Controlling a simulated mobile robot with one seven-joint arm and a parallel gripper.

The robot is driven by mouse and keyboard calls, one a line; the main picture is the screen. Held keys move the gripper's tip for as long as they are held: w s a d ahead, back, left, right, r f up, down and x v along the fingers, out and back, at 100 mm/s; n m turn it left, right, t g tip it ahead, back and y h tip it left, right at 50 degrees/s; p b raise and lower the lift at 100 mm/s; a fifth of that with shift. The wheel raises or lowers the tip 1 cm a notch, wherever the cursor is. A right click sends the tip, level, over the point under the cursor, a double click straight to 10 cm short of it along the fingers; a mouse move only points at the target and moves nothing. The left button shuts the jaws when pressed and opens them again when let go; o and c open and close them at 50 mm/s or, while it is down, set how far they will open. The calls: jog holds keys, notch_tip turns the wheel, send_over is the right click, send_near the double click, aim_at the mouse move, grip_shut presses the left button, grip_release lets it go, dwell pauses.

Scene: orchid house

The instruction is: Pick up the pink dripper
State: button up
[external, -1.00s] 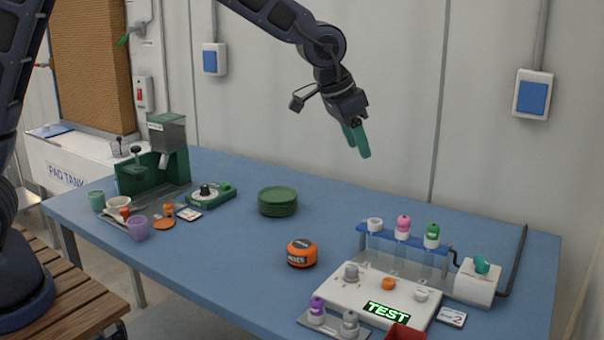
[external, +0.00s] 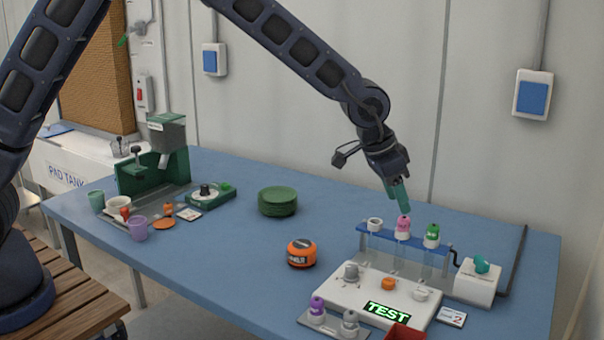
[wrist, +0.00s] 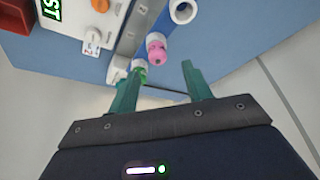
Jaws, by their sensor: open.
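The pink dripper (external: 403,227) has a pink top and white collar and stands upright in the middle of the blue rack (external: 385,240), its lower part in a clear tube. A green dripper (external: 432,235) stands to its right and a white-capped one (external: 375,225) to its left. My gripper (external: 398,195) is just above the pink dripper, pointing down, with green fingers. In the wrist view, my gripper (wrist: 162,78) is open and empty; the pink dripper (wrist: 156,46) lies beyond the fingertips, and the green dripper (wrist: 139,72) is partly hidden by the left finger.
In front of the rack is a white device (external: 365,297) with a lit TEST sign. A purple dripper (external: 317,308) and a grey one (external: 349,322) stand before it. A white box with a teal knob (external: 474,281) is at right.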

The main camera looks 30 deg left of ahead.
aim_at(403, 217)
jog(key=x, duration=0.5)
jog(key=shift+s, duration=0.2)
jog(key=c, duration=1)
